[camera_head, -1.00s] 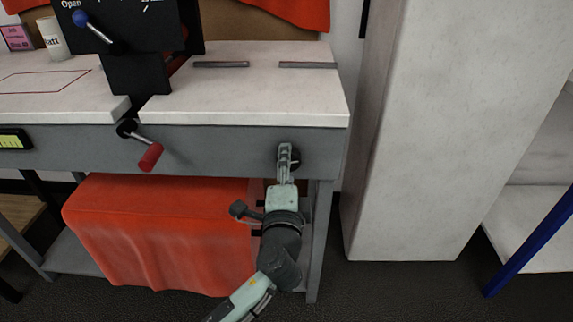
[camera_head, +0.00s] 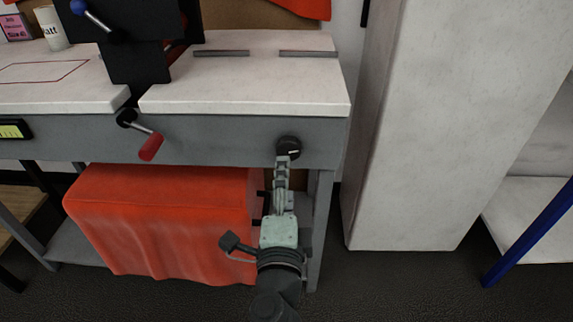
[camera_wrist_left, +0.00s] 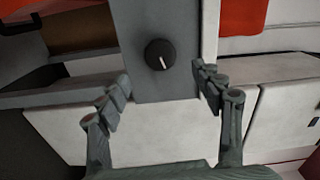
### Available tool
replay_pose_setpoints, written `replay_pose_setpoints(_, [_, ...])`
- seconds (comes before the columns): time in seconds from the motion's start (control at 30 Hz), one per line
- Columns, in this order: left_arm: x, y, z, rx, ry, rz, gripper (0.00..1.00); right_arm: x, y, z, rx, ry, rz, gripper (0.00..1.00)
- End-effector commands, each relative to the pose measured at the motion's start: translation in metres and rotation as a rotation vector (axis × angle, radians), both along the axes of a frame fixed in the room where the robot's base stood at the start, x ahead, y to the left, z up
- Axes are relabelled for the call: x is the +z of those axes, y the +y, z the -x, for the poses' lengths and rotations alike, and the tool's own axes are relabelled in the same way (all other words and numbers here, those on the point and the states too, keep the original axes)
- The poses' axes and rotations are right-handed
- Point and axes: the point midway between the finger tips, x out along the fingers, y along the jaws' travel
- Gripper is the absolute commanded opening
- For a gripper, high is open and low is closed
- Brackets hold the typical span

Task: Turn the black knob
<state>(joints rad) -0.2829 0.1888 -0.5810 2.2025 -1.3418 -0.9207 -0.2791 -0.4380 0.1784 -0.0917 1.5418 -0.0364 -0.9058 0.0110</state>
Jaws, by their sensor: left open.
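The black knob (camera_head: 289,147) is on the grey front panel of the workbench, near its right end. It is round, with a white pointer line on its face. The knob (camera_wrist_left: 160,55) also shows whole in the left wrist view, its white line running down and slightly right. My left gripper (camera_head: 283,166) is just below and in front of the knob. In the left wrist view the gripper's fingers (camera_wrist_left: 160,82) are spread apart, one on each side below the knob, with nothing between them. The fingers appear clear of the knob. My right gripper is not in view.
A crank with a red handle (camera_head: 150,146) sticks out of the bench front (camera_head: 215,138) left of the knob. A red cloth-covered block (camera_head: 160,215) is under the bench. A tall pale cabinet (camera_head: 430,120) stands to the right. The floor in front is clear.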

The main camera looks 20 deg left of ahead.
Motion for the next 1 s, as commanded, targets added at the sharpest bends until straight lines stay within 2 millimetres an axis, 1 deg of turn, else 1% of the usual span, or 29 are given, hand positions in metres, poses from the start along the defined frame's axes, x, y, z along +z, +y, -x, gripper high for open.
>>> replay_pose_setpoints(0.03, [-0.001,-0.003,0.009,0.0,0.004,0.002,0.66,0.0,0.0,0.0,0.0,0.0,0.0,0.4])
replay_pose_setpoints(0.1, [-0.001,-0.005,0.018,0.0,0.002,0.001,0.66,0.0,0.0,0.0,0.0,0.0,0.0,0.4])
replay_pose_setpoints(0.2, [0.0,-0.008,0.027,0.0,0.001,0.0,0.66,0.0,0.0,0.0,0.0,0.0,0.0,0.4])
replay_pose_setpoints(0.33, [0.0,-0.009,0.031,0.0,-0.001,0.001,0.66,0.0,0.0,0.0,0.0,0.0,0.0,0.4])
replay_pose_setpoints(0.6, [0.001,-0.009,0.031,0.0,-0.001,0.001,0.66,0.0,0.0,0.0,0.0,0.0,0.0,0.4])
replay_pose_setpoints(0.77, [0.001,-0.007,0.023,0.0,-0.003,-0.002,0.66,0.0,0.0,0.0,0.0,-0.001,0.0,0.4])
replay_pose_setpoints(0.87, [0.001,-0.003,0.009,0.001,-0.004,-0.002,0.66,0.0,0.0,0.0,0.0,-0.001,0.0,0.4])
replay_pose_setpoints(1.0, [0.001,0.005,-0.017,0.003,-0.005,-0.004,0.66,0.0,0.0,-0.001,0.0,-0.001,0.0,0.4])
